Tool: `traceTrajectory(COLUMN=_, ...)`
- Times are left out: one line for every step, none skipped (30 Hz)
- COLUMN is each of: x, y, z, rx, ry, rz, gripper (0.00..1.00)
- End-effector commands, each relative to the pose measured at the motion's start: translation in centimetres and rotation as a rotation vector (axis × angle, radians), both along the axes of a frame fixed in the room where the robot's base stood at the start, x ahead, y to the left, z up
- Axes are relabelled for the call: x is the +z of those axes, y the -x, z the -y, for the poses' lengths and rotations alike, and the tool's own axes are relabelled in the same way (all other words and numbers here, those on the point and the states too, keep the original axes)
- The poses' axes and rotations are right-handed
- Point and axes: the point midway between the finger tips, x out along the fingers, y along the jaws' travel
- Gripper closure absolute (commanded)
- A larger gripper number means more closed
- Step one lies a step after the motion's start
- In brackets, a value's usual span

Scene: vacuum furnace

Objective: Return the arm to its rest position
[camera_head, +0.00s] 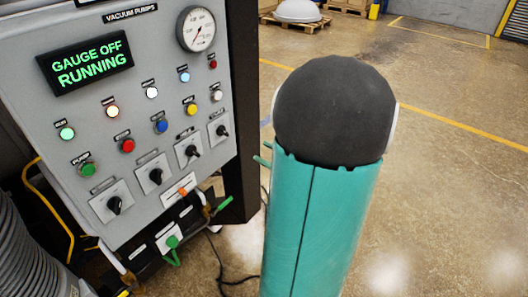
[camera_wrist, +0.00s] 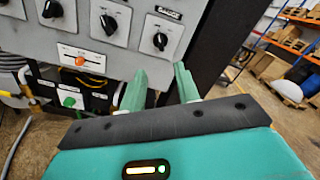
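My arm, teal with a black rounded joint, stands in the middle of the head view and hides part of the floor behind it. My gripper (camera_wrist: 160,70) shows two green fingers in the wrist view, set apart with nothing between them. In the head view only the small teal fingertips (camera_head: 262,152) show past the left side of my arm. They are to the right of the control panel (camera_head: 120,150). In the wrist view the fingers point towards the lower right part of the panel and its dark side; I cannot tell the exact gap.
The panel carries a lit display (camera_head: 86,63) reading "GAUGE OFF RUNNING", a round gauge (camera_head: 196,29), buttons and black knobs. Open floor (camera_head: 450,190) with yellow lines extends right; a pallet (camera_head: 295,22) stands far back.

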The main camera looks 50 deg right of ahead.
Motion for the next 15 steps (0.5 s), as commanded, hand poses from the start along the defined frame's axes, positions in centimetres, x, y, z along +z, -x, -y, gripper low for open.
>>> traceTrajectory(x=0.0, y=0.0, z=0.0, rx=0.000, ry=0.000, rz=0.000, gripper=0.68)
traceTrajectory(x=0.0, y=0.0, z=0.0, rx=0.000, ry=0.000, rz=0.000, gripper=0.68)
traceTrajectory(x=0.0, y=0.0, z=0.0, rx=0.000, ry=0.000, rz=0.000, gripper=0.68)
traceTrajectory(x=0.0, y=0.0, z=0.0, rx=0.000, ry=0.000, rz=0.000, gripper=0.68)
traceTrajectory(x=0.0, y=0.0, z=0.0, rx=0.000, ry=0.000, rz=0.000, gripper=0.68)
traceTrajectory(x=0.0, y=0.0, z=0.0, rx=0.000, ry=0.000, rz=0.000, gripper=0.68)
traceTrajectory(x=0.0, y=0.0, z=0.0, rx=0.000, ry=0.000, rz=0.000, gripper=0.68)
traceTrajectory(x=0.0, y=-0.1, z=0.0, rx=0.000, ry=0.000, rz=0.000, gripper=0.68)
traceTrajectory(x=0.0, y=-0.1, z=0.0, rx=0.000, ry=0.000, rz=0.000, gripper=0.68)
traceTrajectory(x=0.0, y=-0.1, z=0.0, rx=0.000, ry=0.000, rz=0.000, gripper=0.68)
traceTrajectory(x=0.0, y=-0.1, z=0.0, rx=0.001, ry=0.000, rz=-0.001, gripper=0.68)
traceTrajectory(x=0.0, y=-0.1, z=-0.1, rx=0.006, ry=0.002, rz=-0.002, gripper=0.68)
traceTrajectory(x=0.1, y=-0.3, z=-0.4, rx=0.015, ry=0.005, rz=-0.004, gripper=0.68)
traceTrajectory(x=0.2, y=-0.5, z=-0.8, rx=0.031, ry=0.010, rz=-0.009, gripper=0.68)
traceTrajectory(x=0.3, y=-1.0, z=-1.7, rx=0.062, ry=0.022, rz=-0.018, gripper=0.68)
